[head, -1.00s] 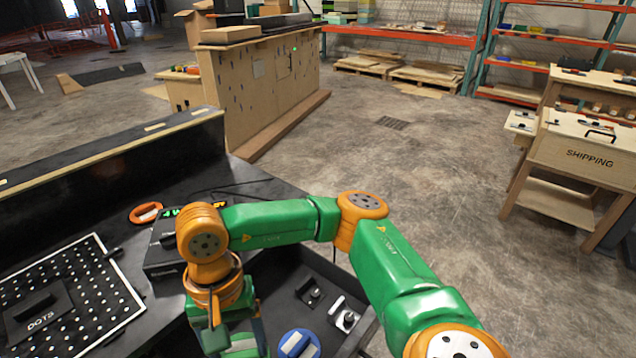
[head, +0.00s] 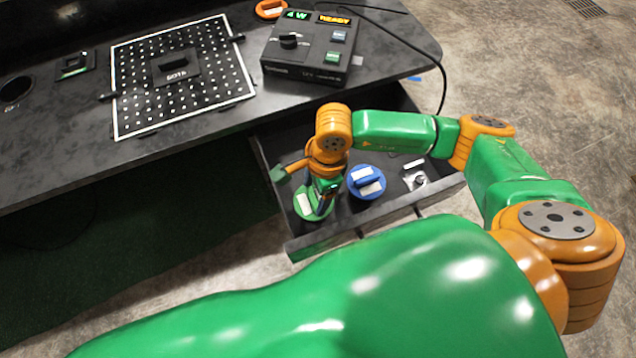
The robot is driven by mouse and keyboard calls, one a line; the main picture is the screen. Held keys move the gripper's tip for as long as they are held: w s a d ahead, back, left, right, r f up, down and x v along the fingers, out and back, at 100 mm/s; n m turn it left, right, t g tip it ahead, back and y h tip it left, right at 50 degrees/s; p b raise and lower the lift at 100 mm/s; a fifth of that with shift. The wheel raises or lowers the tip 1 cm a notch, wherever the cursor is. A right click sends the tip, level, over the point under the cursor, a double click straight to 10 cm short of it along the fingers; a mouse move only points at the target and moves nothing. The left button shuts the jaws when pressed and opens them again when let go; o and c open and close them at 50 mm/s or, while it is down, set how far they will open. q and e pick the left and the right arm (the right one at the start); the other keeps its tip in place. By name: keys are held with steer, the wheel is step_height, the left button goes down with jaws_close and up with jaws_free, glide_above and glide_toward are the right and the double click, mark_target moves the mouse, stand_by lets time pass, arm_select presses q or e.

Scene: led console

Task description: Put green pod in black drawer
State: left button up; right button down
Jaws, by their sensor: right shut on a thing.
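The green pod (head: 304,205) is a round green disc with a pale label, low inside the open black drawer (head: 297,242) at its left end. My right gripper (head: 318,203) reaches down into the drawer and is shut on the green pod. The gripper hides part of the pod, and I cannot tell whether the pod touches the drawer floor. A blue pod (head: 367,182) lies in the drawer just right of the gripper. My left gripper is out of the picture.
A white-and-black part (head: 415,178) lies in the drawer's right half. On the black table stand a console (head: 310,48) reading "4 W" and "READY", a white-dotted board (head: 134,118) and an orange pod (head: 271,9). My own green arm fills the foreground.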

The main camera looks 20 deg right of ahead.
steer(key=shift+f, duration=0.35)
jaws_free()
steer(key=shift+r, duration=0.4)
step_height(320, 180, up, 12)
steer(key=d, duration=0.1)
steer(key=shift+d+f+p, duration=0.25)
steer(key=shift+d+p, duration=0.1)
steer(key=shift+d, duration=0.05)
